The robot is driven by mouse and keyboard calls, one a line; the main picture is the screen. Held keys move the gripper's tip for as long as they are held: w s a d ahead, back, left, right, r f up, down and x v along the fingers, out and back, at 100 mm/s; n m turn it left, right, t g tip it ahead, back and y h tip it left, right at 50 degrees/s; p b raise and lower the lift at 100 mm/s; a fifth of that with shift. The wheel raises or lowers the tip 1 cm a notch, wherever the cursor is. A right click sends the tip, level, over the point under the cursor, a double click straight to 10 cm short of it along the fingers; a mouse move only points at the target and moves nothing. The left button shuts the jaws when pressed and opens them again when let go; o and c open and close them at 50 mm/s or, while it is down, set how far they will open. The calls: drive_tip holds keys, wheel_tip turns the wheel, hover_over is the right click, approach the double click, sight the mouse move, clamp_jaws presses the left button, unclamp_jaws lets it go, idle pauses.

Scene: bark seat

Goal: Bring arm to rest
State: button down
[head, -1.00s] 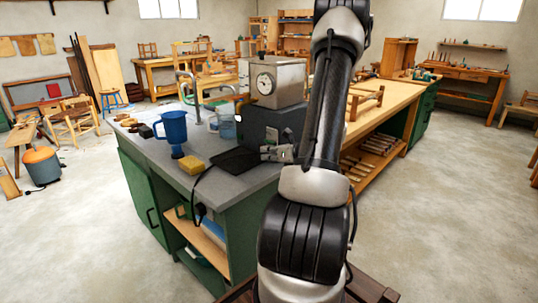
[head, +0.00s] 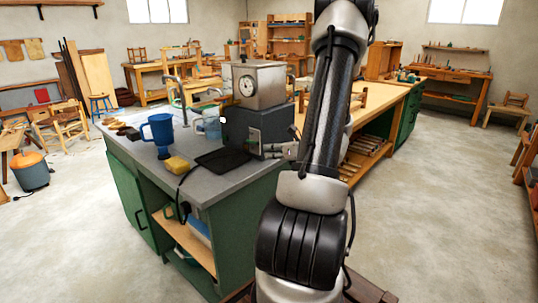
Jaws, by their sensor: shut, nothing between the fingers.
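My arm rises through the middle of the head view, folded upward, its upper end cut off by the top edge. My gripper (head: 277,150) shows only in part at the left of the arm, its fingers pointing left, shut and empty. In the picture it overlaps the front of the dark box under the metal steamer tank (head: 258,84); I cannot tell whether it touches it. The rest of the gripper and wrist is hidden behind my arm.
A grey-topped green bench (head: 205,185) stands close in front, with a blue jug (head: 161,129), a yellow sponge (head: 177,164) and a black pad (head: 222,161). A long wooden workbench (head: 393,99) runs behind my arm. The floor at right is open.

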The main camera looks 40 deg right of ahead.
drive_tip(key=shift+s, duration=0.1)
idle(0.6)
drive_tip(key=s+a+n+g+y, duration=0.4)
drive_tip(key=s+a+n+g, duration=0.6)
drive_tip(key=s+a+n, duration=0.7)
drive_tip(key=s+a+r+n+h, duration=0.1)
drive_tip(key=a+r+n+h, duration=0.2)
drive_tip(key=r+n, duration=0.5)
drive_tip(key=s+a+r+n+h, duration=0.1)
drive_tip(key=a+r+n+h, duration=0.2)
drive_tip(key=r+n, duration=0.5)
drive_tip(key=n, duration=0.3)
drive_tip(key=shift+s+a, duration=0.4)
